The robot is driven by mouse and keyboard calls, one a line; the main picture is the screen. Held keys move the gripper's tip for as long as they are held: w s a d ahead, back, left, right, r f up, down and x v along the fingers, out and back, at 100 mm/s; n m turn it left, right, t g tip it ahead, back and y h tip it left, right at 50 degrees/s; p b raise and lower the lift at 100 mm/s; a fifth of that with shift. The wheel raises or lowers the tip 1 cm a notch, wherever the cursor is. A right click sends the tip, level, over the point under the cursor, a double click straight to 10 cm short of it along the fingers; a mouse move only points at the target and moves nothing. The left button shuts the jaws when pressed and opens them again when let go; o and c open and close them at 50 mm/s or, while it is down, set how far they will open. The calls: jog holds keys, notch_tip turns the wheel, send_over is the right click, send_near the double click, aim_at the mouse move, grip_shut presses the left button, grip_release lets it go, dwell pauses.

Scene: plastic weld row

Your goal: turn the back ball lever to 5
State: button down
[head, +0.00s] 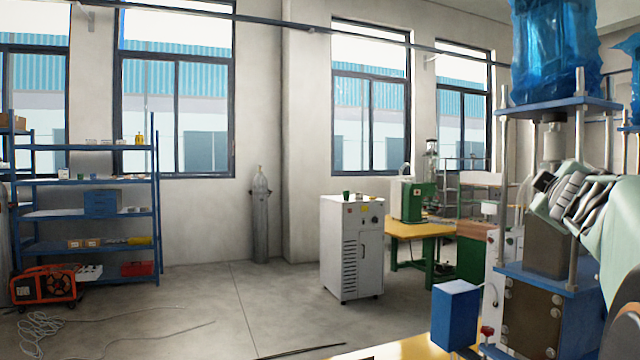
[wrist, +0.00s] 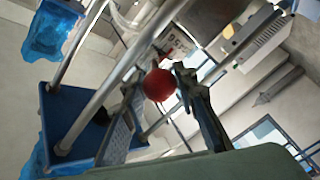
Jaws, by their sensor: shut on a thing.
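The red ball (wrist: 159,85) of the lever sits between the two fingers of my gripper (wrist: 160,92) in the wrist view, and the gripper is shut on it. In the head view my gripper (head: 553,190) is at the right, in front of the press column, and hides the ball there. A pale plate with dark marks (wrist: 176,43) shows just beyond the ball; I cannot read the marks surely. Most of the lever's rod is hidden. A small red knob (head: 487,331) shows low on the machine in the head view.
The blue press (head: 545,270) with steel posts (head: 580,120) and a blue-wrapped top (head: 552,50) stands close around my gripper. A blue box (head: 456,314) juts out at its lower left. A white cabinet (head: 350,245) stands farther off, with clear floor to its left.

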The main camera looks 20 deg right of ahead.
jog(key=shift+f, duration=0.1)
jog(key=c, duration=1.5)
grip_release()
jog(key=shift+w+a+b, duration=0.1)
jog(key=shift+w+b, duration=0.05)
jog(key=shift+b, duration=0.15)
